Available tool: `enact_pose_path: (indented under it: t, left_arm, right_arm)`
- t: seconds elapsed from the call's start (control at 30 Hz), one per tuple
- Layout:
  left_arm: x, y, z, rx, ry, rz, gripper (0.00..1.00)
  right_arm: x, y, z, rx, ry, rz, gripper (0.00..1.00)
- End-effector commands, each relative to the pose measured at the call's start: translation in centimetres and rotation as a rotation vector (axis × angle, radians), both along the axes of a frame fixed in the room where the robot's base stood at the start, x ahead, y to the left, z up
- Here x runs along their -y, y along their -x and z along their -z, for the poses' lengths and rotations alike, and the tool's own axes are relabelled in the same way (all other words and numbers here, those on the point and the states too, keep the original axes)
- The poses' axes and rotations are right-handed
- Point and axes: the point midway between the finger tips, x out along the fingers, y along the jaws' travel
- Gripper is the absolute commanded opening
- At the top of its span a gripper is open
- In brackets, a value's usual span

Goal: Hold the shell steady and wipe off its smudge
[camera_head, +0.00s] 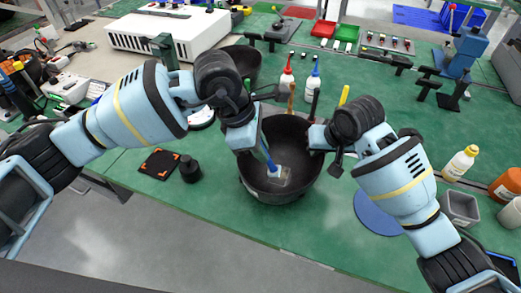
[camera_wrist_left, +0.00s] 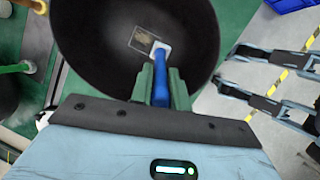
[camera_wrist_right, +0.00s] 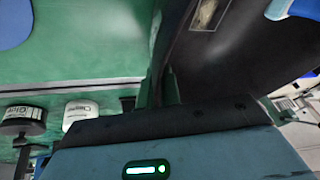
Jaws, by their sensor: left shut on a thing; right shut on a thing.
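The shell (camera_head: 262,190) is a large black bowl on the green bench; its inside also fills much of the left wrist view (camera_wrist_left: 95,45). A brownish smudge sits inside a thin rectangular outline (camera_wrist_left: 142,38) on its inner wall. My left gripper (camera_head: 257,142) is shut on the blue handle of a wiper (camera_wrist_left: 160,85). The wiper's white head (camera_wrist_left: 161,50) overlaps one edge of the outlined patch; I cannot tell whether it touches the wall. My right gripper (camera_head: 318,138) is shut on the shell's right rim, and the right wrist view shows the rim between its fingers (camera_wrist_right: 165,85).
Red-capped (camera_head: 286,80) and blue-capped (camera_head: 313,78) bottles stand behind the shell. A black mat (camera_head: 158,163) and black cylinder (camera_head: 190,168) lie to the left, a blue disc (camera_head: 378,215) to the right. The bench's front edge is close below the shell.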

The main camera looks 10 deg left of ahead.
Motion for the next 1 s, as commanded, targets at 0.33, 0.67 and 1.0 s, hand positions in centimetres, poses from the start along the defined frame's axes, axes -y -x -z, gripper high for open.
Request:
enact_pose_path:
  t: [0.33, 0.67, 1.0]
  left_arm:
    - [0.0, 0.0, -0.5, 0.001, 0.001, 0.000, 0.00]
    - [0.0, 0.0, -2.9, 0.001, 0.001, 0.001, 0.00]
    - [0.0, 0.0, -3.0, 0.001, 0.001, 0.000, 0.00]
  right_arm:
    - [0.0, 0.0, 0.1, -0.002, 0.002, 0.000, 0.00]
    - [0.0, 0.0, 0.1, -0.002, 0.002, 0.000, 0.00]
    - [0.0, 0.0, 0.1, -0.002, 0.002, 0.000, 0.00]
